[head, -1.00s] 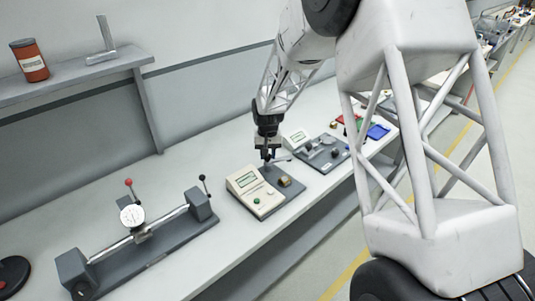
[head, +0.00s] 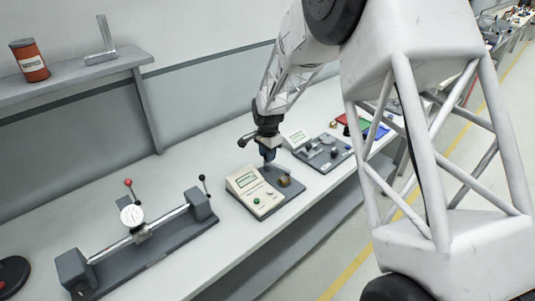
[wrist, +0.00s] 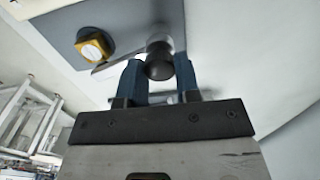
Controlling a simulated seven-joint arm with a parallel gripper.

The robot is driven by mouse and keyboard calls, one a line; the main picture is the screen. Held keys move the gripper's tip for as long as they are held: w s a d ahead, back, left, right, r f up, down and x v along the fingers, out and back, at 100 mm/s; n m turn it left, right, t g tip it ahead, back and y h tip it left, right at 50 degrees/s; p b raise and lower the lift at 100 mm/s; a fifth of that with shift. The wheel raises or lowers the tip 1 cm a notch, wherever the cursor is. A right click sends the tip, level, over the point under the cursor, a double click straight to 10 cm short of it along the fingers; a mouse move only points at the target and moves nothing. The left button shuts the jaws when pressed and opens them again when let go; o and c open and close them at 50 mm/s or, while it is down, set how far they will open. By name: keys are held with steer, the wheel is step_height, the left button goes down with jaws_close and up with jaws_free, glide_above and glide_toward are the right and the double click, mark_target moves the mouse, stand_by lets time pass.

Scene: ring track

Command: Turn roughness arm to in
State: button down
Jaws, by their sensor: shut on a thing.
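The roughness tester is a beige box (head: 253,190) with a small green screen and a green button. It is joined to a grey base plate (head: 298,187) that carries a brass-coloured block (head: 284,181). My gripper (head: 268,157) is over the back of this plate. In the wrist view my gripper's blue fingers (wrist: 158,66) stand either side of a dark round knob (wrist: 159,61) and are shut on it. A thin grey arm (wrist: 108,66) runs left from the knob, below the brass block (wrist: 93,47). The far end of the knob's post is partly hidden.
A second grey device (head: 325,152) stands just right of the tester, with red, green and blue trays (head: 376,131) beyond. A dial gauge bench (head: 140,235) with upright levers stands at the left. A shelf (head: 80,78) holds an orange can.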

steer(key=shift+m, duration=1.3)
steer(key=c, duration=0.8)
jaws_free()
steer(key=shift+r, duration=3.9)
